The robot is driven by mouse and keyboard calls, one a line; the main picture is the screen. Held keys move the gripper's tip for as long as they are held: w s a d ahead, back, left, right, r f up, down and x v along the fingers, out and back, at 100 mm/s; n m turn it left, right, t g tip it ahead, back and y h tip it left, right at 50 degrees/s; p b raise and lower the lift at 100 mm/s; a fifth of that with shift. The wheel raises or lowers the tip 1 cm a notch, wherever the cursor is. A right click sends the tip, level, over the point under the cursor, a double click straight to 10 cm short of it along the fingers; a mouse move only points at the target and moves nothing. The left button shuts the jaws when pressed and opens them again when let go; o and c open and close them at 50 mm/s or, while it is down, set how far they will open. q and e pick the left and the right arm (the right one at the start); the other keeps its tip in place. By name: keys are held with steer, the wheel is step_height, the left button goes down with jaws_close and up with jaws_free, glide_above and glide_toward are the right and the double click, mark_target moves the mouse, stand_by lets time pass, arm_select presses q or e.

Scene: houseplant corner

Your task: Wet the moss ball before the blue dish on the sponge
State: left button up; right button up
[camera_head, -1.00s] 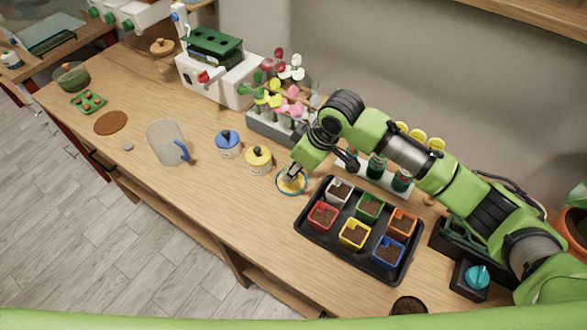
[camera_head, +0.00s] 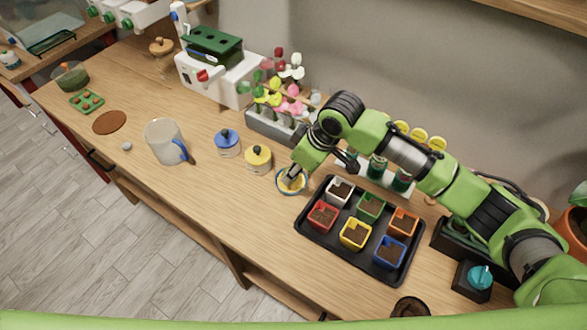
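A small round dish with a blue rim (camera_head: 279,188) stands on the bench left of the black tray, with something yellow, perhaps a sponge, inside it. My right gripper (camera_head: 291,181) points down into this dish, its fingertips at or just above the yellow content. The fingers are small and close together here, so I cannot tell whether they are shut or hold anything. I cannot make out a moss ball with certainty. My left gripper is not in view.
The black tray (camera_head: 316,238) with several coloured soil pots lies right of the dish. Yellow-lidded (camera_head: 258,158) and blue-lidded (camera_head: 228,143) jars and a clear jug (camera_head: 162,143) stand to the left. A flower rack (camera_head: 270,128) is behind. The front bench strip is mostly clear.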

steer(key=shift+f, duration=0.5)
steer(key=shift+s+f+p, duration=0.1)
steer(key=shift+f+p, duration=0.05)
steer(key=shift+p, duration=0.2)
stand_by(2.2)
step_height(320, 180, up, 7)
steer(key=p, duration=0.8)
stand_by(0.4)
stand_by(0.4)
